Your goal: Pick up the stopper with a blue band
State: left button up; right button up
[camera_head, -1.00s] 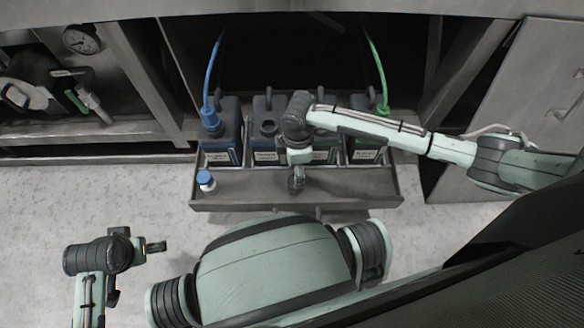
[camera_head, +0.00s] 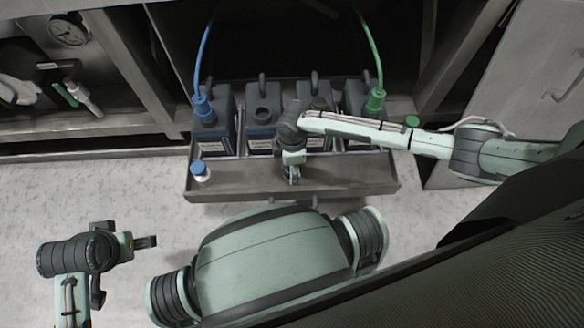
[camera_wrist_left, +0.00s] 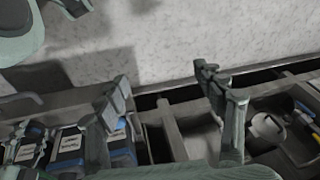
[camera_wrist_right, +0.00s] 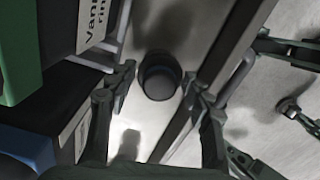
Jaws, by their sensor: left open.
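A dark round stopper-like piece (camera_wrist_right: 159,76) stands on the grey tray floor in the right wrist view, between and beyond my right fingertips. I cannot make out a blue band on it for certain. My right gripper (camera_wrist_right: 160,95) is open, with apparent space between its fingers and this piece. In the head view my right gripper (camera_head: 291,174) hangs over the front of the tray (camera_head: 340,180), and its arm hides what lies under it. My left gripper (camera_head: 148,241) is open and empty, low at the left, away from the tray; its spread fingers show in the left wrist view (camera_wrist_left: 165,85).
Several dark jugs stand in the tray, one with a blue cap and hose (camera_head: 203,108), one with a green cap and hose (camera_head: 375,102). Pale floor (camera_head: 100,190) lies clear at the left.

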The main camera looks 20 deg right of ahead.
jog(key=c, duration=0.6)
jog(key=shift+c, duration=0.2)
jog(key=shift+r, duration=0.1)
jog(key=shift+r, duration=0.55)
notch_tip(320, 180, up, 3)
jog(key=shift+w+p, duration=0.1)
jog(key=shift+p, duration=0.4)
pick_arm(q)
jog(key=x, duration=0.2)
jog(key=p+x, duration=0.1)
jog(key=shift+s+d+f, duration=0.1)
jog(key=shift+d+f, duration=0.15)
jog(key=shift+d, duration=0.05)
pick_arm(e)
jog(key=s+a+r, duration=0.1)
jog(key=a+r, duration=0.6)
jog(key=a, duration=0.4)
jog(key=shift+s+a, duration=0.25)
jog(key=shift+s, duration=0.1)
pick_arm(q)
jog(key=shift+r+p, duration=1.35)
jog(key=shift+p, duration=0.05)
pick_arm(e)
jog(key=shift+r, duration=1.15)
